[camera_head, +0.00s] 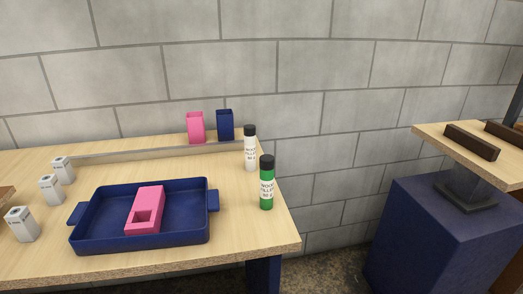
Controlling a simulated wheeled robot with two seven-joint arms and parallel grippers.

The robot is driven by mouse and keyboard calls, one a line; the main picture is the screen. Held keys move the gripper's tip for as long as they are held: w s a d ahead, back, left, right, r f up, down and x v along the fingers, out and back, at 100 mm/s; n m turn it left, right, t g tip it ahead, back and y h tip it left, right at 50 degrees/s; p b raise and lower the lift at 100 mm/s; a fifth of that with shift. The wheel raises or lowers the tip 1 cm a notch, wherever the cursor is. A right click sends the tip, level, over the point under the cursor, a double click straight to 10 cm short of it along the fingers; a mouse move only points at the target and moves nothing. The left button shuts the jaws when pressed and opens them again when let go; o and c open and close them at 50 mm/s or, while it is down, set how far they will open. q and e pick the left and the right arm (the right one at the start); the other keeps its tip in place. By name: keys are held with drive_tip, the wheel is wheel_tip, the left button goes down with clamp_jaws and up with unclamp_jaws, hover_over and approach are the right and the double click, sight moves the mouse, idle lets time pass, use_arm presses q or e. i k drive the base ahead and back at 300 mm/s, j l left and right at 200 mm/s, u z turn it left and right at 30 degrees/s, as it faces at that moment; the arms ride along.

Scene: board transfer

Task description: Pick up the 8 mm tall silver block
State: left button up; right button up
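Three small silver-grey blocks stand in a row at the left of the wooden table. The front silver block (22,225) is near the left edge of the picture, the middle silver block (50,190) is behind it, and the rear silver block (63,170) is farthest back. Each has dark markings on or near its top, too small to read, so I cannot tell which is the 8 mm one. Neither of my grippers is in view.
A blue tray (179,240) holds a pink block (148,203) with a square opening. A pink container (195,127) and a blue container (225,125) stand at the back. A white bottle (250,150) and a green bottle (266,185) stand near the table's right edge (285,225).

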sight(61, 166)
drive_tip(key=u, duration=1.25)
drive_tip(key=l+z, duration=0.35)
drive_tip(key=l, duration=0.15)
drive_tip(key=l+z, duration=0.35)
drive_tip(key=i+l, duration=0.05)
drive_tip(key=l, duration=0.05)
